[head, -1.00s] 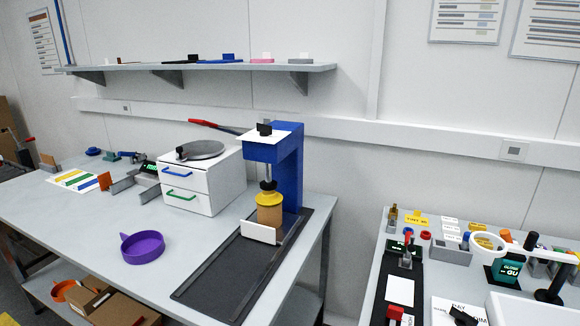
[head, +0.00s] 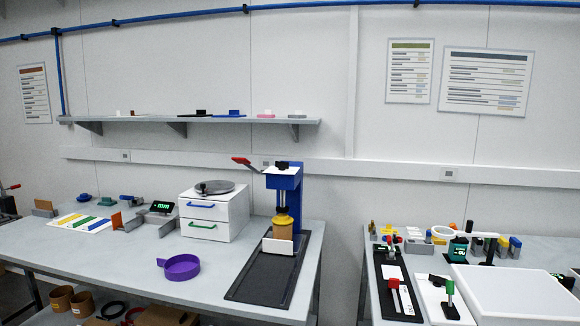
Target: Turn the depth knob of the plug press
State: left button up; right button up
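The plug press (head: 290,190) is a blue upright frame near the right end of the left bench. A small black knob (head: 282,165) sits on the white top plate of its head; its pointer direction is too small to read. A lever with a red grip (head: 241,160) reaches up and left from the head. Below the ram, a tan cylinder (head: 283,225) stands on the press's dark base, behind a white plate (head: 277,246). Neither of my grippers is in view.
A white two-drawer box (head: 214,217) with a grey disc on top stands left of the press. A purple round dish (head: 182,267) lies in front. A wall shelf (head: 200,120) runs above. A gap separates the right bench, which holds a white tray (head: 515,296).

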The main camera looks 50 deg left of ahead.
aim_at(282, 166)
jog(key=u, duration=0.75)
jog(key=i, duration=0.65)
jog(key=u, duration=0.7)
